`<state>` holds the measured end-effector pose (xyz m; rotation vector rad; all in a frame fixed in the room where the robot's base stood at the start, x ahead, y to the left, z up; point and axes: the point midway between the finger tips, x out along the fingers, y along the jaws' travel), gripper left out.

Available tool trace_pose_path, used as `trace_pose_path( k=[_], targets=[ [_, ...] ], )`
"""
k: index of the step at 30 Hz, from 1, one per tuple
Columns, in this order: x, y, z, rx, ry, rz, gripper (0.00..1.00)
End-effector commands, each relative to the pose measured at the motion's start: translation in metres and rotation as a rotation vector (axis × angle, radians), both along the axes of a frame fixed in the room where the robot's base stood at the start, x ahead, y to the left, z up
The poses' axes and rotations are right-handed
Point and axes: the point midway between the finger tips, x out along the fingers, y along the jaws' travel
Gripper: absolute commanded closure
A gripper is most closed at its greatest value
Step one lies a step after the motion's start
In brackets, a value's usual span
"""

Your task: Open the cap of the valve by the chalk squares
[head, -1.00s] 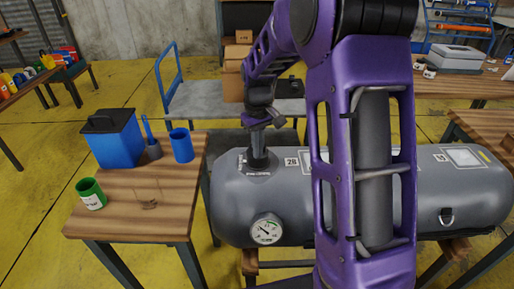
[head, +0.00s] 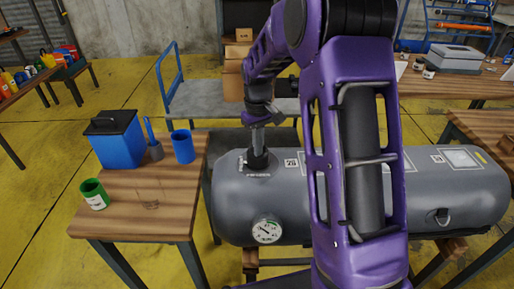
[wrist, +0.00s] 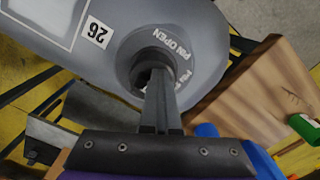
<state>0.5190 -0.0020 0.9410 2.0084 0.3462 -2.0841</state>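The grey tank (head: 340,205) carries a dark valve (head: 257,159) on its top left, beside a white number label (head: 291,163). My gripper (head: 258,147) points down at the valve from above. In the wrist view, my gripper's fingers (wrist: 158,75) lie close together, with their tips over the dark valve (wrist: 135,70). Lettering that seems to end in "OPEN" curves around its collar. The tips overlap the valve's cap, and I cannot tell whether they touch it or hold part of it. I cannot make out chalk squares in either view.
A pressure gauge (head: 267,230) sits on the tank's front. At left, a wooden table (head: 140,218) bears a blue box (head: 118,141), a blue cup (head: 183,146) and a green cup (head: 94,194). A grey cart (head: 215,98) stands behind. My arm covers the tank's middle.

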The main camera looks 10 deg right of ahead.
Motion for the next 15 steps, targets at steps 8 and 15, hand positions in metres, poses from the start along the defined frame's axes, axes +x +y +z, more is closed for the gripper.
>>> trace_pose_path(
  k=[8, 15],
  targets=[
    [0.020, -0.009, 0.008, -0.010, -0.055, -0.004, 1.00],
    [0.027, -0.011, 0.015, -0.011, -0.053, -0.006, 1.00]
  ],
)
